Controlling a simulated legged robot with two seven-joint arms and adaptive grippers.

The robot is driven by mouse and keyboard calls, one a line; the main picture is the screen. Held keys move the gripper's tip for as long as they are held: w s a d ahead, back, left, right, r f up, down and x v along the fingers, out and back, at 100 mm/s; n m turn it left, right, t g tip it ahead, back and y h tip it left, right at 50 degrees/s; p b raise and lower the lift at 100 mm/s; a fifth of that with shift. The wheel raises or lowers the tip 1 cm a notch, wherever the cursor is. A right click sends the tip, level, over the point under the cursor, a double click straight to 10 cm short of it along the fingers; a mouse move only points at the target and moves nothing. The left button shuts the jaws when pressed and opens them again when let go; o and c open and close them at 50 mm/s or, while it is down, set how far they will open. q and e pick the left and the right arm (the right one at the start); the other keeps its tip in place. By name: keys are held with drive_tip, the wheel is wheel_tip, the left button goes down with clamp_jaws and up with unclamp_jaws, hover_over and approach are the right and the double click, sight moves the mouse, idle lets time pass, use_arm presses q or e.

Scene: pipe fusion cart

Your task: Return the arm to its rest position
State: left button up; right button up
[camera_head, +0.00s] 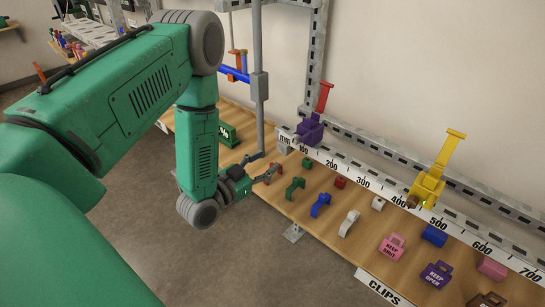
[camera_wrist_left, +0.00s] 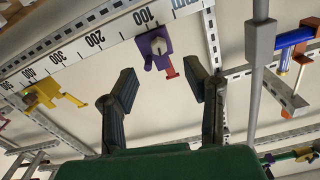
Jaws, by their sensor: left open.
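My left arm (camera_head: 150,85) is green and reaches in from the left of the head view, bending down at the elbow. My left gripper (camera_head: 265,166) is open over the near-left part of the wooden workbench (camera_head: 300,203). In the left wrist view the two dark fingers of the gripper (camera_wrist_left: 162,72) stand wide apart, with nothing held between them. The purple clamp (camera_head: 309,130) on the ruler rail is beyond the fingers and also shows in the wrist view (camera_wrist_left: 157,46). My right gripper is not in view.
A yellow clamp (camera_head: 428,182) stands on the ruler rail (camera_head: 343,176). Small green, blue, white and pink clips lie on the bench, including a blue one (camera_head: 321,205). A grey upright post (camera_head: 260,84) stands close behind the gripper. The floor (camera_head: 262,265) in front is clear.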

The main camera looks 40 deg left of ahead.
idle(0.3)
use_arm(q)
drive_tip(key=s+d+f+g+b, duration=0.2)
drive_tip(key=s+d+f+g, duration=0.2)
drive_tip(key=f, duration=0.4)
drive_tip(key=s+d+f+g+b, duration=0.2)
drive_tip(key=s+d+f+g, duration=0.25)
drive_tip(key=f, duration=0.25)
drive_tip(key=s+f+g+b, duration=0.1)
drive_tip(key=s+f+g, duration=0.1)
drive_tip(key=s, duration=0.4)
drive_tip(key=s+d+f+n+g+b, duration=0.1)
drive_tip(key=s+f+g, duration=0.2)
drive_tip(key=s, duration=0.4)
drive_tip(key=s+d+f+n+g+y+b, duration=0.1)
drive_tip(key=s+f+g, duration=0.1)
drive_tip(key=s, duration=0.4)
drive_tip(key=shift+s+f+g, duration=0.15)
drive_tip(key=shift+g, duration=0.7)
